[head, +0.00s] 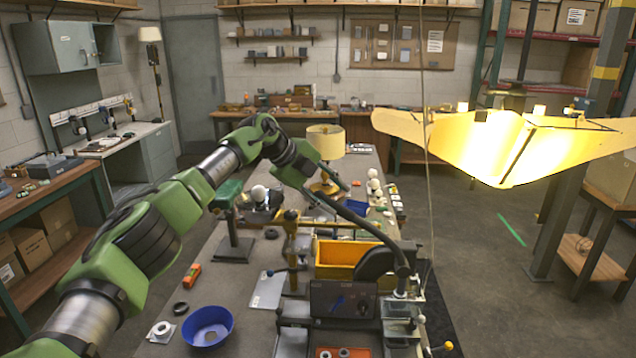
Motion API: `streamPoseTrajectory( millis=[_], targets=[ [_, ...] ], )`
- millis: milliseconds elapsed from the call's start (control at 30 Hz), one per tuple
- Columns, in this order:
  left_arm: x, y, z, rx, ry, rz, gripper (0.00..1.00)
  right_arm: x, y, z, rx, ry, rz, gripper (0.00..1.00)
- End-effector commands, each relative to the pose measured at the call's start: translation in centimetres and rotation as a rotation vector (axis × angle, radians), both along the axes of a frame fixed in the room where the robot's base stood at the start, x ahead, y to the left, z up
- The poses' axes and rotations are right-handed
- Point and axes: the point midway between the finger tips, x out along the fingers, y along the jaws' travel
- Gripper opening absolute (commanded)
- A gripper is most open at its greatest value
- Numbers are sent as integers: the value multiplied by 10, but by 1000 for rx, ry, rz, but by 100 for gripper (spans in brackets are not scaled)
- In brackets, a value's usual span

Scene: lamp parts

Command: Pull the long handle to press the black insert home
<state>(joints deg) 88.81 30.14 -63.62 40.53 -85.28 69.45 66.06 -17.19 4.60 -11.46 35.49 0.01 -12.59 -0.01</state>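My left arm reaches in from the left, and its wrist ends over the middle of the bench. My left gripper (333,192) is small and partly hidden behind the wrist; whether its fingers are apart or closed is unclear. A long black curved handle (362,222) runs from near the gripper down to a dark round part (376,263) on the right of the bench fixture. I cannot tell whether the gripper touches the handle. The black insert cannot be made out with certainty. My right gripper is not in view.
A yellow bin (345,262) stands behind a dark panel (343,299). A green press (229,205) is to the left. A blue bowl (207,327), a black ring (180,308) and an orange tool (192,276) lie at front left. A bright yellow lampshade (480,145) hangs at upper right.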

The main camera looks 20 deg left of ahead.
Motion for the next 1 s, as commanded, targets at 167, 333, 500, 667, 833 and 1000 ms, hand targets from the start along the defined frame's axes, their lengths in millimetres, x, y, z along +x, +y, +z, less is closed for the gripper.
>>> streamPoseTrajectory(
  millis=[167,333,500,667,833,1000],
  targets=[
    [-19,20,30,0,-7,3,36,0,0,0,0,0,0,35],
    [-30,29,45,0,-3,0,36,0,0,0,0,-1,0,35],
    [-35,32,51,0,-1,-1,36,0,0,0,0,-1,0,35],
    [-35,32,51,-1,-1,0,36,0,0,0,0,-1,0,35],
    [-35,32,51,-1,-1,0,36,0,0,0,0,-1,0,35],
    [-34,24,46,-10,-8,-14,36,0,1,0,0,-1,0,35]
  ],
)
